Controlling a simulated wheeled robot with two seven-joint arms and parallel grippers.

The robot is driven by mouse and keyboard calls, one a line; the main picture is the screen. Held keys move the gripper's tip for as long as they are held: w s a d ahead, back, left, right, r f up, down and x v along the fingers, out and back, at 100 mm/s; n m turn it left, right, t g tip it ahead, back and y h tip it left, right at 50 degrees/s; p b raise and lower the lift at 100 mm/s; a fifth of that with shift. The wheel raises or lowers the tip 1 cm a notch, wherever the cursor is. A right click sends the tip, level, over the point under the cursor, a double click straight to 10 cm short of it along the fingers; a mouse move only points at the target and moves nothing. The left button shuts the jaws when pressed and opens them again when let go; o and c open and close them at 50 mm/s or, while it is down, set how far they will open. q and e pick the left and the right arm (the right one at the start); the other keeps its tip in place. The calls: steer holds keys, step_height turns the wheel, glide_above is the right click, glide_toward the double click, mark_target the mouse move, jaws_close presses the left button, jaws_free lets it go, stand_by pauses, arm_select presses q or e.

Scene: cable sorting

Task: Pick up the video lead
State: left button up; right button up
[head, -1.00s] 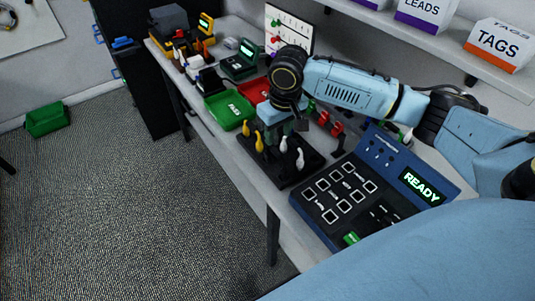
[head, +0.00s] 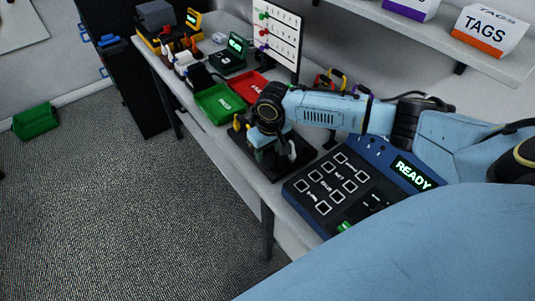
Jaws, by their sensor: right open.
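A black block (head: 300,160) stands on the bench with upright plugs on it. A yellow plug (head: 238,122) shows at its left side and a white plug (head: 291,149) at its right. I cannot tell from any label which is the video lead. My right gripper (head: 268,158) points down over the middle of the block, low among the plugs, and hides part of them. It is open; I cannot see anything between its fingers. My left gripper is not in view.
A blue tester (head: 375,149) reading READY lies right of the block. A green tray (head: 218,104) and a red tray (head: 250,84) lie behind it, near a white board (head: 277,35). A shelf (head: 430,32) with labelled boxes hangs above. A green bin (head: 36,121) is on the floor.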

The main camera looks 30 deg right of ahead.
jaws_close()
step_height(320, 180, up, 9)
steer(key=shift+r+p, duration=0.15)
steer(key=shift+p, duration=0.2)
steer(key=shift+r, duration=0.35)
steer(key=shift+r+p, duration=0.5)
steer(key=shift+p, duration=0.15)
step_height(320, 180, up, 2)
steer(key=p, duration=0.4)
